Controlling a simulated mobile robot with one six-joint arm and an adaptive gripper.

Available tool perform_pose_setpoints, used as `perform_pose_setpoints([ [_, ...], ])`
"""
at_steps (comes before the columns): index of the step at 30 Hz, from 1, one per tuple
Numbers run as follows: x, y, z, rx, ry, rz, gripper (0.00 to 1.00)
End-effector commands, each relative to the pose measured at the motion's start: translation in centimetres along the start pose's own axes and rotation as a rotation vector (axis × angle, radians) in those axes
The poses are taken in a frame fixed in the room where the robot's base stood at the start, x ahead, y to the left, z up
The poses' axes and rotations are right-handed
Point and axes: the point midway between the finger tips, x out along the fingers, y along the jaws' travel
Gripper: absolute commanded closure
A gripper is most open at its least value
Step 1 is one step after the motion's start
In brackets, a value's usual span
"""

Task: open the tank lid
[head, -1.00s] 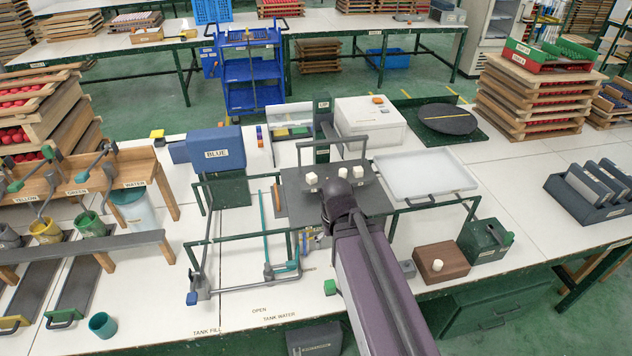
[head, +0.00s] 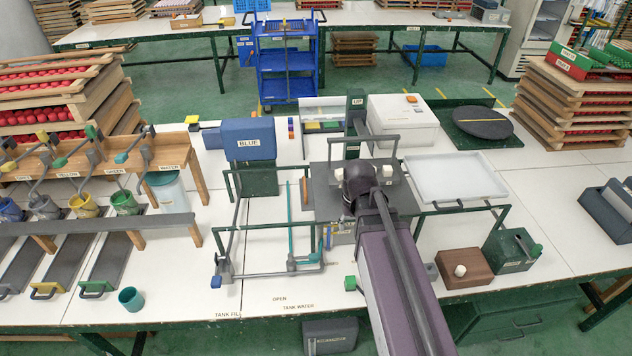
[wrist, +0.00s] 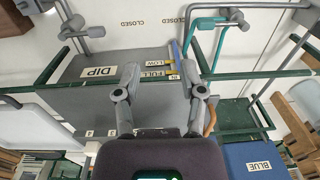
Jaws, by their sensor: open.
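The dip tank's flat dark grey top (head: 324,186), which looks like the lid, lies level in the middle of the table in the head view. Small white blocks and a raised bar handle (head: 363,138) show at its far side. The wrist view shows the tank's front with a "DIP" label (wrist: 97,72) and a "FULL/LOW" gauge (wrist: 158,68). My gripper (wrist: 160,68) is open, its two fingers apart with nothing seen between them. It is above the tank's front area; my wrist hides the fingers in the head view. Contact with the lid cannot be told.
Green rails (head: 270,228) stand left of the tank, with a teal lever (head: 290,225) among them. A white tray (head: 455,180) is at the right. A brown box (head: 466,268) with a white knob and a green box (head: 513,252) sit front right. The blue-labelled box (head: 249,140) is back left.

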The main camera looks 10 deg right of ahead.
Motion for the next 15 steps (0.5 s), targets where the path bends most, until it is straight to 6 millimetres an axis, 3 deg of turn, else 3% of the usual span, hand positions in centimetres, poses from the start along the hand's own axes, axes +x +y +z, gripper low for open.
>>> perform_pose_setpoints([
  [1,-1.2,-0.5,-2.6,-0.001,0.001,-0.011,0.48],
  [9,-5.3,-4.5,-13.7,0.0,0.002,-0.089,0.48],
  [15,-7.6,-7.1,-20.2,0.002,0.0,-0.139,0.48],
])
